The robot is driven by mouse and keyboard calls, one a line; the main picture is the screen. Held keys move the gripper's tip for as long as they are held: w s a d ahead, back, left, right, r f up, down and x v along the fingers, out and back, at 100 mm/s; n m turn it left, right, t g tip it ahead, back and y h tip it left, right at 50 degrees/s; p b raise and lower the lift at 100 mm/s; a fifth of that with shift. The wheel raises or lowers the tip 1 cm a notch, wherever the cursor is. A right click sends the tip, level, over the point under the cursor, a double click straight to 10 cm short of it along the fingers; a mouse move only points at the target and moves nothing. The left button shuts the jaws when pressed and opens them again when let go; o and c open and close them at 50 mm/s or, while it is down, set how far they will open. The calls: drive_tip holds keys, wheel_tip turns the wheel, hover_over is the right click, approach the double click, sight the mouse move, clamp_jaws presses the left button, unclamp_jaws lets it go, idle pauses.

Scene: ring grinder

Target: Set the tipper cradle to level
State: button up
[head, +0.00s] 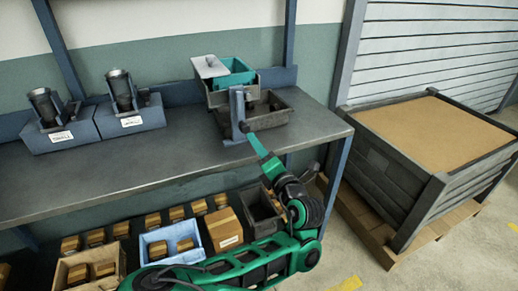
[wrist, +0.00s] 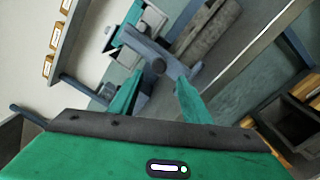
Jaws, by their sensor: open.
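The tipper (head: 236,112) stands on the bench, with a blue-grey upright and foot at its front left. Its cradle (head: 222,97) appears to be the grey box around a teal bin (head: 240,78); I cannot tell its exact tilt. In the head view my gripper (head: 252,139) is close by the upright; contact is unclear.
A dark open tray (head: 284,105) sits at the tipper's right. Two blue-grey stands with dark cups (head: 52,135) are at the bench's left. Boxes and a blue bin (head: 160,240) fill the shelf below. A large crate (head: 395,180) stands right of the bench. The bench's front (head: 130,160) is clear.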

drive_tip(key=shift+s, duration=0.25)
drive_tip(key=shift+r, duration=0.1)
